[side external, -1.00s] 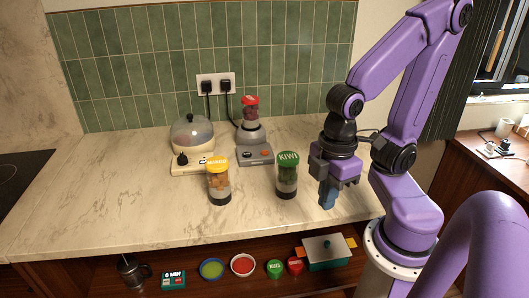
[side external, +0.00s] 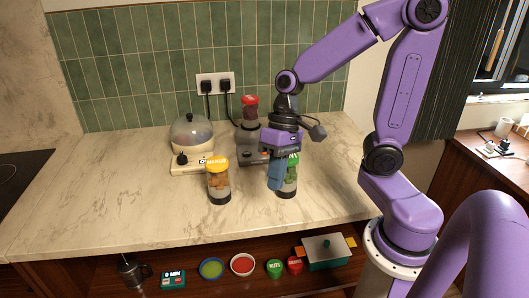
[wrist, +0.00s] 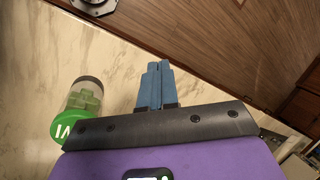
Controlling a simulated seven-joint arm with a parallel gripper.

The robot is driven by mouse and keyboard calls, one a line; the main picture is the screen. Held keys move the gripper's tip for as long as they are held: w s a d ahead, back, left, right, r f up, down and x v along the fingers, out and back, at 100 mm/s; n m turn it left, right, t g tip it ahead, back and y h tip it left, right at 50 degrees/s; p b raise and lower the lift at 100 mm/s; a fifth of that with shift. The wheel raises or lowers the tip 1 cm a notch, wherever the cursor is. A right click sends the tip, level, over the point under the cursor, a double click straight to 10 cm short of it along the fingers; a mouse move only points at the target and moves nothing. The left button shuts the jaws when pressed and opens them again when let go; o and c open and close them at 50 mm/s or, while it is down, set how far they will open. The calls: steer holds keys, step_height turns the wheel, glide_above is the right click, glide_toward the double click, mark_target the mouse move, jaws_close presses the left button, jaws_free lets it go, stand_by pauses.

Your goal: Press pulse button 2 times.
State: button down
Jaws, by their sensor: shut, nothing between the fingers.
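A grey blender base (side external: 248,152) with a red-topped cup (side external: 250,105) on it stands at the back of the counter in the side view. My arm covers the right part of its front, so I cannot make out the pulse button clearly. My gripper (side external: 275,187) is shut and empty, pointing down in front of the blender and above the counter. It partly hides the green-lidded kiwi jar (side external: 291,187). In the wrist view my blue fingertips (wrist: 160,66) are together, with the kiwi jar (wrist: 84,97) to their left and nothing between them.
A mango jar (side external: 218,182) with a yellow lid stands left of my gripper. A cream appliance with a clear dome (side external: 192,135) is at the back left. Outlets (side external: 216,83) with cords are on the wall. A lower shelf holds bowls, a timer (side external: 173,279) and a lidded box (side external: 325,251).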

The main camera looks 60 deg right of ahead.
steer(key=w+d+m+t+y, duration=0.1)
steer(key=w+d+m+t, duration=0.1)
steer(key=w+d+m, duration=0.3)
steer(key=w+d+m+t+y, duration=0.1)
steer(key=w+d+m+t, duration=0.15)
steer(key=w+m, duration=0.5)
steer(key=w+d+m+t+h, duration=0.1)
steer(key=w+d+m+t, duration=0.1)
steer(key=d+m, duration=0.2)
steer(key=w+d+r+m+t, duration=0.1)
steer(key=d+m, duration=0.4)
steer(key=d, duration=0.5)
steer(key=shift+w+d+r+t+h, duration=0.15)
steer(key=shift+w+d+t+h, duration=0.2)
steer(key=shift+w+t, duration=0.5)
steer(key=shift+s+a, duration=0.1)
steer(key=shift+f, duration=4.4)
steer(key=shift+f, duration=0.8)
steer(key=shift+r, duration=0.8)
